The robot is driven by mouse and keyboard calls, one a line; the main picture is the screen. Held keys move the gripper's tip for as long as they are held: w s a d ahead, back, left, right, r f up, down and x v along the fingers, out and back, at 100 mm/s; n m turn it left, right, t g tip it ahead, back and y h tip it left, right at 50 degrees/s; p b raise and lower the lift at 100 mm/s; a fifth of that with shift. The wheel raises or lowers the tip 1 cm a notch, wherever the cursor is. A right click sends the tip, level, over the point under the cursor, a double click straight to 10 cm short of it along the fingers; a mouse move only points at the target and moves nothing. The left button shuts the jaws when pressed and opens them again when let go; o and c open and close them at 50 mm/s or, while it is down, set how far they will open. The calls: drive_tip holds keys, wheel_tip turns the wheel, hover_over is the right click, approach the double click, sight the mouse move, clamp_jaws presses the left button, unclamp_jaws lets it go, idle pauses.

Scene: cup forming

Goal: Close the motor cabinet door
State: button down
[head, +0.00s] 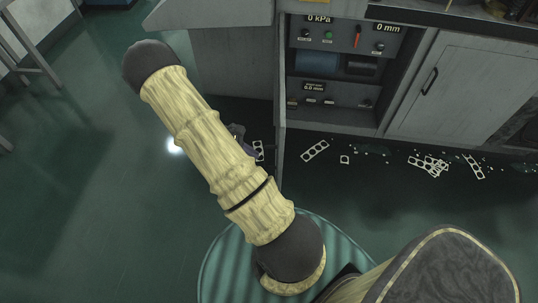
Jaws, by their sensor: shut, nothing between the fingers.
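The cabinet door (280,120) stands open, swung out toward me and seen almost edge-on at the left side of the cabinet opening. Its faces are barely visible. The open cabinet (330,85) shows control panels with 0 kPa and 0 mm displays, buttons and a red lever. My pale, ribbed arm crosses the view left of the door. A small dark part that looks like my gripper (239,133) peeks out behind the arm, just left of the door. Most of it is hidden, and I see nothing held. I cannot tell whether it touches the door.
A closed grey door (470,90) with a dark handle (430,81) is right of the opening. Perforated metal strips (315,151) and small scraps lie on the green floor below. A stand (30,50) is at the far left. The floor at left is clear.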

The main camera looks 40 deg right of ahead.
drive_tip(key=s+d+f, duration=0.1)
drive_tip(key=s+d, duration=0.3)
drive_tip(key=shift+d+f, duration=0.15)
drive_tip(key=shift+f, duration=0.2)
drive_tip(key=shift+w, duration=0.15)
